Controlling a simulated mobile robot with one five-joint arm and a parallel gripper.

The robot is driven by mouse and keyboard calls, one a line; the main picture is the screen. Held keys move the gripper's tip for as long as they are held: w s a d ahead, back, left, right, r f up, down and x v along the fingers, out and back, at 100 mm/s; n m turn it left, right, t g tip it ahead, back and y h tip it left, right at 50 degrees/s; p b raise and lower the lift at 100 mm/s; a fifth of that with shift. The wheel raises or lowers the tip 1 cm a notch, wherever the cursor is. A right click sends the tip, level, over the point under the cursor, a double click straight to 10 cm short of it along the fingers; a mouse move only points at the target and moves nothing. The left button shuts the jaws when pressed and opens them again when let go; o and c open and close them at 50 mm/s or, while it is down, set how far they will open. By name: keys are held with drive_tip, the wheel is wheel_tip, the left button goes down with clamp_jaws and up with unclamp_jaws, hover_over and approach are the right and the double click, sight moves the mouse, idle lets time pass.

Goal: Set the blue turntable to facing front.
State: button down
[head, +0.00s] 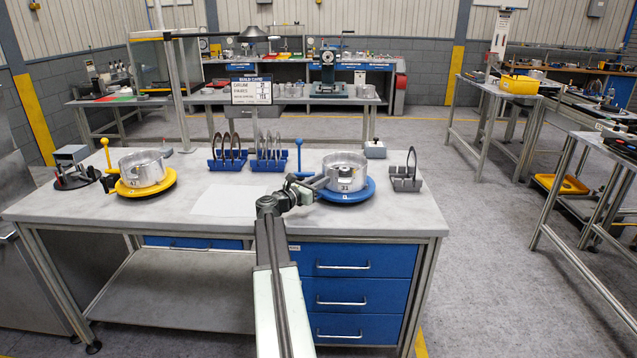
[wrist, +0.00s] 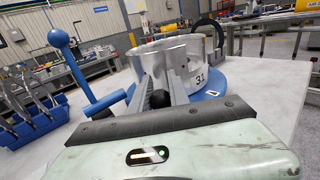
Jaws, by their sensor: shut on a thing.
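The blue turntable (head: 366,191) is a round blue disc on the right half of the bench. A silver metal housing (head: 345,160) marked 31 sits on it. In the wrist view the disc (wrist: 232,88) and housing (wrist: 205,72) lie just ahead of my gripper. A small white mark shows on the disc's near rim. My gripper (head: 322,181) reaches the left front side of the turntable. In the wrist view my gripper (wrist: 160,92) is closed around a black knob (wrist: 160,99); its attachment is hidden. A blue post with a ball top (wrist: 58,38) stands to the left.
A yellow turntable (head: 160,186) with a housing marked 47 stands on the left. Blue racks (head: 228,163) with rings stand at the back middle, and a grey rack (head: 406,182) at the right. A white sheet (head: 228,200) lies mid-bench. The front right bench corner is clear.

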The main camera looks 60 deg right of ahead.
idle(0.3)
drive_tip(key=c, duration=1.3)
unclamp_jaws()
drive_tip(key=shift+o, duration=0.2)
drive_tip(key=shift+s, duration=0.1)
drive_tip(key=v, duration=0.8)
drive_tip(key=shift+d, duration=0.1)
